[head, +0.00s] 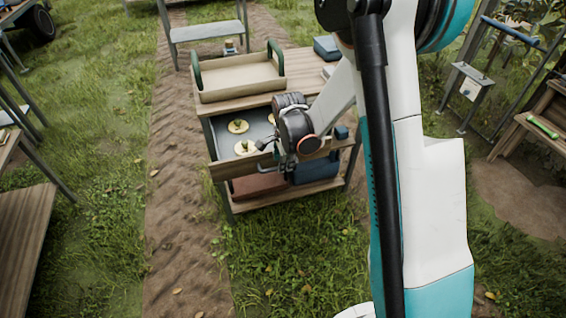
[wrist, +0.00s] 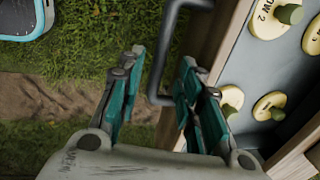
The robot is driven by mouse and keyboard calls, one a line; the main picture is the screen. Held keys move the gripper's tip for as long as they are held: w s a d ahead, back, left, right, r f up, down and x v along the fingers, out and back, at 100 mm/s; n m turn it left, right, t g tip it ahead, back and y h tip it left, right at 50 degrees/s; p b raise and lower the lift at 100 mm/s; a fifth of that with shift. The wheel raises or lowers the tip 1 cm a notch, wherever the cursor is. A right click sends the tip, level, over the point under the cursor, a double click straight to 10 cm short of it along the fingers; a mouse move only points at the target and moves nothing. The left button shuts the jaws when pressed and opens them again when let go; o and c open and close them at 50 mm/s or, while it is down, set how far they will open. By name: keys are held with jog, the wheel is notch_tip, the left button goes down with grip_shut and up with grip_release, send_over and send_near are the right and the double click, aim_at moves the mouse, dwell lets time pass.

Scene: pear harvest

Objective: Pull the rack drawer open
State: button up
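The rack (head: 235,108) is a wooden-topped stand with metal legs. Its drawer (head: 222,167) stands out from under the top, and its grey inside shows. The drawer's dark bar handle (wrist: 157,75) shows in the wrist view beside the wooden front (wrist: 222,40). My gripper (head: 283,163) is at the drawer front. In the wrist view my gripper (wrist: 160,75) has its teal fingers apart, with the handle between them, nearer the right finger.
A tray with green handles (head: 240,78) and a blue box (head: 327,47) sit on the rack top. A red-brown box (head: 258,186) and a blue box (head: 315,171) are on the lower shelf. Wooden benches stand left (head: 25,235) and right (head: 548,125). Grass in front is clear.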

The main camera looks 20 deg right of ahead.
notch_tip(320, 180, up, 10)
jog(key=s, duration=0.2)
dwell(0.4)
jog(key=shift+r, duration=0.1)
jog(key=s+r+n+t, duration=0.2)
jog(key=s+r+n, duration=0.6)
jog(key=s+r, duration=0.35)
jog(key=s+a+r+n+t, duration=0.1)
jog(key=s+r+n+t, duration=0.1)
jog(key=s+n, duration=0.8)
jog(key=shift+s+r+t, duration=0.35)
jog(key=shift+s+t, duration=0.15)
jog(key=shift+s, duration=0.55)
dwell(3.6)
